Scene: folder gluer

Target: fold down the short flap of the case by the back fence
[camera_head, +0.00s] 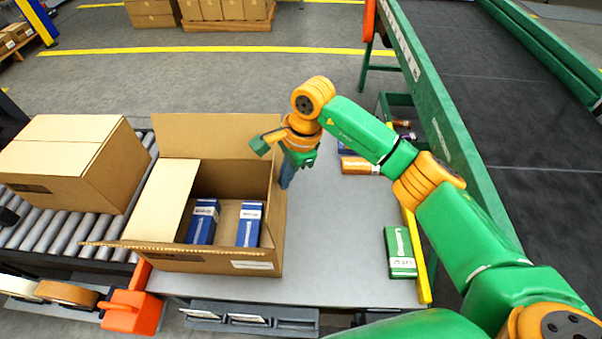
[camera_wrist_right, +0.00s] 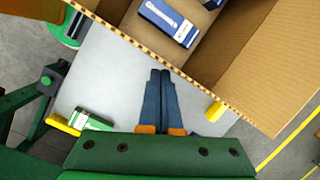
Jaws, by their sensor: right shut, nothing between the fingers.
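The open brown case (camera_head: 205,262) stands on the grey table at its left side. Two blue boxes, one left (camera_head: 203,222) and one right (camera_head: 249,224), are inside it. A tall flap (camera_head: 215,137) stands up at the case's far side. A lighter flap (camera_head: 162,203) at the left slopes over the opening. My right gripper (camera_head: 286,180) is shut and empty, pointing down just outside the case's right wall, near its far corner. In the right wrist view the shut fingers (camera_wrist_right: 161,75) are beside the corrugated rim (camera_wrist_right: 190,80); contact is unclear. My left gripper is not in view.
A closed carton (camera_head: 62,160) sits on the roller conveyor (camera_head: 50,235) at the left. A green box (camera_head: 400,252) lies by a yellow bar (camera_head: 415,255) at the right. The table's middle (camera_head: 335,235) is clear.

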